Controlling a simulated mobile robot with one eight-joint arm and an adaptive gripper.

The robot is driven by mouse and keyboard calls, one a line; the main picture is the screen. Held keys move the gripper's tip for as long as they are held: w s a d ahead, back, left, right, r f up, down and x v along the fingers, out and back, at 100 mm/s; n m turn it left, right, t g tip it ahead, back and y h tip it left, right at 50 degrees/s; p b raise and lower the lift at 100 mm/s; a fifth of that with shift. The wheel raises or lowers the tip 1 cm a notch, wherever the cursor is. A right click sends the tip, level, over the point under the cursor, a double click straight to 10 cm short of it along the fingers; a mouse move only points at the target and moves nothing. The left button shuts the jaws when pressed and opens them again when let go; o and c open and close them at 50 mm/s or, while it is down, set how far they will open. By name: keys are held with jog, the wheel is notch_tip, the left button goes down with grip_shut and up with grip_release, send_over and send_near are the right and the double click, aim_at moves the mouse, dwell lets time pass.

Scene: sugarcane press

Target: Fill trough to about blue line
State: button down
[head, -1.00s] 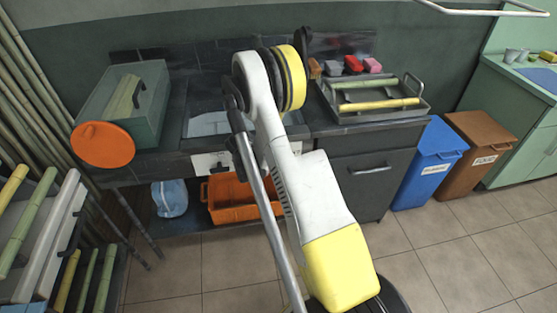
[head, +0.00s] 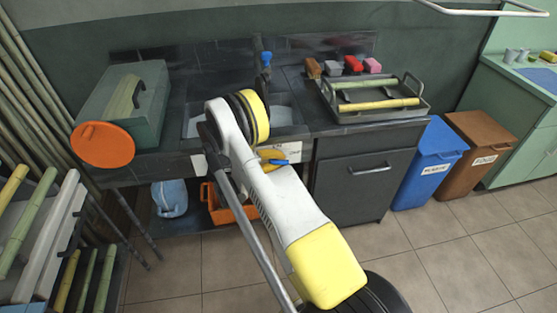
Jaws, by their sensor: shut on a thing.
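A dark sink-like trough (head: 191,127) is set into the black counter, largely covered by my arm. Pale grey inner surface shows on either side of the arm. I cannot make out a blue line or a water level. A dark tap with a blue top (head: 266,58) stands behind the trough. My arm crosses in front of the counter, its yellow-and-black wrist joint over the trough. My gripper is hidden behind the arm, so its hold cannot be seen. A small yellow-and-blue part (head: 278,161) shows beside the arm; I cannot tell what it is.
A grey-green box (head: 152,118) with an orange disc (head: 103,146) stands left. A metal tray (head: 422,112) with cane pieces sits right of the trough. An orange crate (head: 217,207) and a blue jug (head: 170,199) are below. Blue (head: 430,170) and brown (head: 480,150) bins stand right.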

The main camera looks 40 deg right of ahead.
dwell(0.9)
jog(key=c, duration=1.3)
grip_release()
jog(key=shift+s, duration=0.1)
jog(key=v, duration=1.2)
jog(key=shift+a+f, duration=0.1)
jog(key=shift+f, duration=0.2)
